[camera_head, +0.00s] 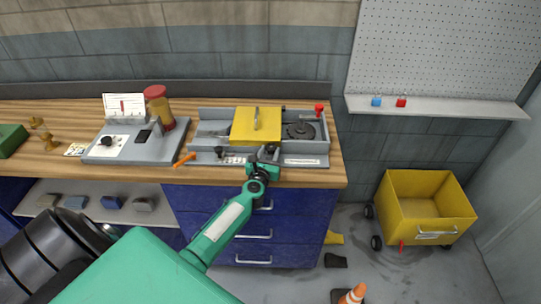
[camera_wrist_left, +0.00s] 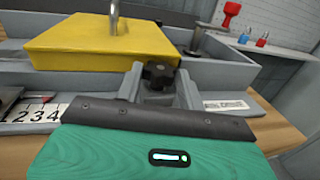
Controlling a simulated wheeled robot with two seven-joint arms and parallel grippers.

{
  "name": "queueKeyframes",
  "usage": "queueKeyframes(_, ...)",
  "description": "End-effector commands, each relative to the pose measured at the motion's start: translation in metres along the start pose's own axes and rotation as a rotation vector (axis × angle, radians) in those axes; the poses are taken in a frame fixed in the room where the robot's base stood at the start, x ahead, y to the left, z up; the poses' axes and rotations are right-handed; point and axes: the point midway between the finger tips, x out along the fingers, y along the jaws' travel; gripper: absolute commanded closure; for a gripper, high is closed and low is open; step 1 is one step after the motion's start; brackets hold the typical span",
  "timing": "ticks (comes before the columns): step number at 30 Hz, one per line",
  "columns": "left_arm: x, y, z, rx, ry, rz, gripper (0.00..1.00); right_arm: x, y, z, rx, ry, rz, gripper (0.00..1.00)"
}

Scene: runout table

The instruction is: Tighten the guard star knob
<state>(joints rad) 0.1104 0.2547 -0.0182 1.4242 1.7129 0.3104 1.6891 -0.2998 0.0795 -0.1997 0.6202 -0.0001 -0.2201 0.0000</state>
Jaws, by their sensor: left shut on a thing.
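The guard star knob (camera_wrist_left: 160,75) is black and lobed. It sits at the front of the grey machine, just below the yellow guard (camera_head: 256,126), between two grey upright pieces in the left wrist view. The guard lies flat and also fills the upper left of the left wrist view (camera_wrist_left: 95,45). My left gripper (camera_head: 264,167) is at the machine's front edge, shut on the star knob. My right gripper is not in view.
The grey machine (camera_head: 305,161) stands on the wooden bench (camera_head: 115,180). An orange lever (camera_head: 184,160) sticks out at its left and a red knob (camera_head: 319,108) stands at its back right. A grey fixture (camera_head: 160,150) and red-lidded jar (camera_head: 158,105) stand left. A yellow cart (camera_head: 425,210) is right.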

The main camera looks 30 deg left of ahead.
Motion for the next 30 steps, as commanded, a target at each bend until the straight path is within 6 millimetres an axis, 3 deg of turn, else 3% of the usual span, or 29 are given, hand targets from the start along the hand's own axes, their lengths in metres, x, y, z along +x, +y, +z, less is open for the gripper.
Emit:
queueKeyframes(12, 0.001, 0.008, -0.003, 0.000, 0.000, -0.247, 0.84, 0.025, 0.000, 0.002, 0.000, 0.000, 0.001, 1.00)
queueKeyframes(30, 0.001, 0.009, -0.001, -0.001, 0.001, -0.309, 0.84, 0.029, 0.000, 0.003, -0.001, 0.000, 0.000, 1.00)
